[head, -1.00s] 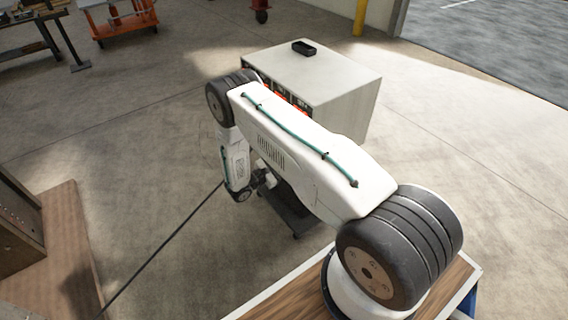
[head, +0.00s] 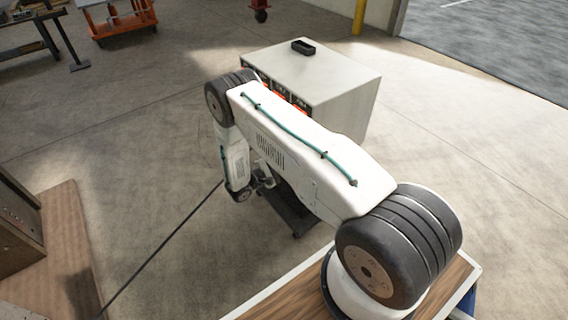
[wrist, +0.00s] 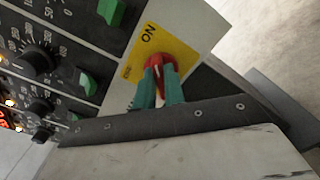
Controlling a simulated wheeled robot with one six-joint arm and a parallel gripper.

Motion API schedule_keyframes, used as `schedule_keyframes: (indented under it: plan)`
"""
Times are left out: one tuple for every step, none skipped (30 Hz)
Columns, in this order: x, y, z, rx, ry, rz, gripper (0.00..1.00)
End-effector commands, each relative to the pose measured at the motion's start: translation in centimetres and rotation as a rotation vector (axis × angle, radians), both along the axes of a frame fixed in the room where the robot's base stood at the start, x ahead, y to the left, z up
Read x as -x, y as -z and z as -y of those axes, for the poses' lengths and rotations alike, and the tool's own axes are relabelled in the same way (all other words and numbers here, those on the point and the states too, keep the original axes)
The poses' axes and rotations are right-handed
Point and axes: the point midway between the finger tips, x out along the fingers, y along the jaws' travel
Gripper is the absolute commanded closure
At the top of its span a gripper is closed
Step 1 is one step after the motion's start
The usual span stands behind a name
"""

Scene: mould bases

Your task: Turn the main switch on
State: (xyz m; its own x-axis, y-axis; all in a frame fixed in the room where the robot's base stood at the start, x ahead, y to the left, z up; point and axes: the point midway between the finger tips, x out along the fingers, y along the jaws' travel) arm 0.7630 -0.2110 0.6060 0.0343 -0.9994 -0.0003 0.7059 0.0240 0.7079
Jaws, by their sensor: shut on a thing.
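The main switch is a red rotary knob (wrist: 157,61) on a yellow plate (wrist: 180,46) in the wrist view. The plate bears the word ON near its upper edge and a smaller label at its left. My gripper (wrist: 160,75) has its two teal fingers closed on the knob, one on each side. The fingers cover part of the knob, so its exact angle is hard to tell. In the head view the switch is hidden behind my arm, at the front of the white cabinet (head: 345,95).
Black dials (wrist: 38,62), green rocker switches (wrist: 86,82) and red displays lie left of the plate. A dark metal edge strip (wrist: 215,112) runs close by the fingers. A small black tray (head: 303,47) sits on the cabinet. A dark cable (head: 160,246) crosses the floor.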

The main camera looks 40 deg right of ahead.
Motion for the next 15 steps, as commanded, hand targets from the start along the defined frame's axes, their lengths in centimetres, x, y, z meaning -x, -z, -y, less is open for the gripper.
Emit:
schedule_keyframes:
  plan:
    - [-0.01, 0.04, -0.13, -0.001, -0.002, 0.000, 1.00]
    - [-0.01, 0.04, -0.13, -0.001, -0.002, 0.000, 1.00]
    - [-0.01, 0.04, -0.13, -0.001, -0.002, -0.001, 1.00]
    - [-0.01, 0.04, -0.14, -0.001, -0.002, -0.001, 1.00]
    - [-0.01, 0.04, -0.14, -0.001, -0.002, -0.001, 1.00]
    - [-0.01, 0.04, -0.14, -0.001, -0.002, -0.001, 1.00]
    - [-0.01, 0.04, -0.14, -0.001, -0.002, -0.001, 1.00]
    - [-0.01, 0.04, -0.14, -0.001, -0.002, -0.001, 1.00]
    - [0.00, 0.05, -0.14, -0.001, -0.002, -0.001, 0.81]
    - [0.00, 0.05, -0.13, -0.001, -0.002, -0.001, 0.72]
    - [0.00, 0.04, -0.11, -0.001, -0.002, -0.001, 0.67]
    - [0.01, 0.04, -0.06, -0.001, -0.001, -0.001, 0.67]
    - [0.02, 0.04, -0.03, -0.001, -0.001, -0.001, 0.67]
    - [0.03, 0.03, 0.01, 0.000, 0.000, -0.001, 0.67]
    - [0.03, 0.03, 0.04, -0.001, 0.001, -0.001, 0.67]
